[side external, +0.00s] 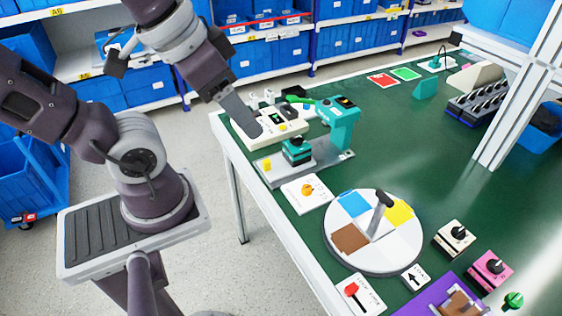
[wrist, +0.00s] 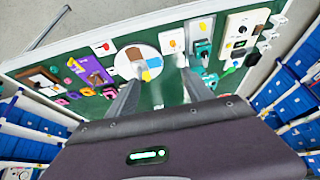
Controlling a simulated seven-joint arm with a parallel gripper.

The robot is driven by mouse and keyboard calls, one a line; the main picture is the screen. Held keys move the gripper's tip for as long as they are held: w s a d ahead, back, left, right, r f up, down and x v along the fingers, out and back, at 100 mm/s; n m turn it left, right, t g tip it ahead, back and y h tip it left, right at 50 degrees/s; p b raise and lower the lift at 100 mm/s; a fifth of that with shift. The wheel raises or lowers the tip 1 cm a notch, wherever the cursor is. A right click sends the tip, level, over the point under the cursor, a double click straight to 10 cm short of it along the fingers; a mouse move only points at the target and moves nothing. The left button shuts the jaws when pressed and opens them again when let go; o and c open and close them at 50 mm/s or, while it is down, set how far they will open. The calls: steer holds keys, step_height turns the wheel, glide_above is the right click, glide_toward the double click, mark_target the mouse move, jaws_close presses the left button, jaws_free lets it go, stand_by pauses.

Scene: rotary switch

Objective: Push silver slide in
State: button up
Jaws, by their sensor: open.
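A silver-grey flat base (side external: 325,160) lies near the left edge of the green table, carrying a teal-and-black block (side external: 297,150) and a small yellow block (side external: 267,165). I cannot tell which part of it is the silver slide. A teal upright device (side external: 343,122) stands at its back right. The teal parts also show in the wrist view (wrist: 203,52). My gripper (wrist: 160,88) is open, with two grey fingers spread and nothing between them. In the side external view, my gripper (side external: 245,118) hangs over or in front of the cream panel, apart from the base.
A cream panel (side external: 290,128) lies behind the base. A round colour-sectored dial (side external: 345,262) with a dark handle lies in front. Several small switches and a purple board (side external: 437,298) are at the front right. A white post (side external: 505,110) stands at right. The table middle is clear.

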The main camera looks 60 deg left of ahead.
steer(key=w+a+f, duration=0.1)
steer(key=w, duration=0.1)
steer(key=w+a+f+g+y, duration=0.1)
steer(key=w+a, duration=0.1)
steer(key=w+a+f+g, duration=0.1)
steer(key=w+a, duration=0.1)
steer(key=shift+w+a+f, duration=0.1)
steer(key=shift+w, duration=0.25)
steer(key=c, duration=0.3)
steer(key=g+h, duration=0.1)
steer(key=g, duration=0.2)
glide_above(267, 160)
steer(key=f, duration=2)
steer(key=shift+d, duration=0.25)
steer(key=shift+c, duration=0.2)
steer(key=f, duration=0.9)
steer(key=shift+s+a, duration=0.1)
steer(key=shift+a, duration=0.1)
steer(key=shift+c, duration=0.2)
jaws_close()
